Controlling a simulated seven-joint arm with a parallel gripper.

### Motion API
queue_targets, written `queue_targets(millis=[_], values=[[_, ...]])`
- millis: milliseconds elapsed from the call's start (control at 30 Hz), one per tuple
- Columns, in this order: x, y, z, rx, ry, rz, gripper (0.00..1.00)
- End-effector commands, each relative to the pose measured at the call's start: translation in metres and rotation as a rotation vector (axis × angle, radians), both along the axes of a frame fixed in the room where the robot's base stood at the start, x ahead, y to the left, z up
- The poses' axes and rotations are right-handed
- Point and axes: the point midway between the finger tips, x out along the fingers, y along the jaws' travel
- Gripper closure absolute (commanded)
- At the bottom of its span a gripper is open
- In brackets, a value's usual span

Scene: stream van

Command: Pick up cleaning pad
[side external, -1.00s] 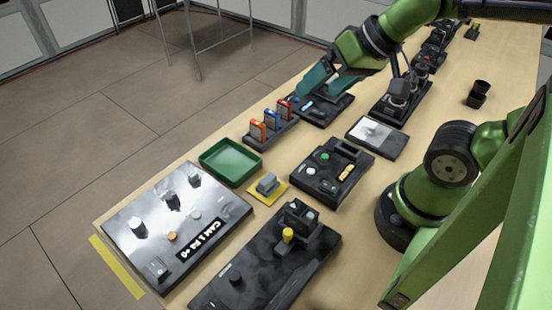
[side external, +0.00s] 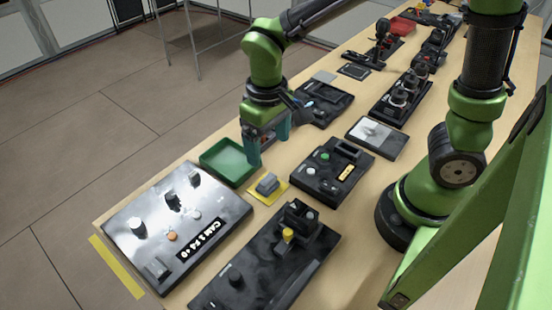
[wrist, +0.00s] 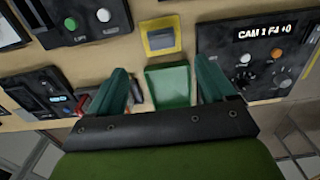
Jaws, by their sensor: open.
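A small grey block, which looks like the cleaning pad (side external: 267,183), sits on a yellow square (side external: 282,190) on the table. It also shows in the wrist view, top centre, as a grey patch (wrist: 161,39) inside a yellow border. My gripper (side external: 268,150) points down above the table, behind the block and by the right side of the green tray. Its teal fingers are spread with nothing between them. In the wrist view, my gripper (wrist: 162,68) frames the green tray (wrist: 168,86), and the block lies beyond the fingertips.
The green tray (side external: 222,176) is left of my gripper. A control panel (side external: 222,237) stands at front left, a dark fixture (side external: 232,278) at front, and a button box (side external: 314,171) to the block's right. The coloured upright pieces are mostly hidden behind my gripper.

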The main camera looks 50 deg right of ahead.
Motion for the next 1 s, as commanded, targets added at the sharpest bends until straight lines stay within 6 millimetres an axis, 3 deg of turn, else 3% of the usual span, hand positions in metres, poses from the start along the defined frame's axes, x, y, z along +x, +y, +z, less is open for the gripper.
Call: queue_targets(millis=[100, 300, 533, 800, 1000], values=[[-0.001, 0.000, -0.028, -0.002, 0.006, -0.001, 0.17], [0.000, 0.000, -0.058, 0.000, 0.002, -0.001, 0.17], [0.000, 0.000, -0.075, 0.000, 0.002, -0.001, 0.17], [0.003, 0.002, -0.112, 0.000, 0.001, -0.001, 0.17], [0.003, 0.002, -0.117, 0.001, -0.002, 0.000, 0.17]])
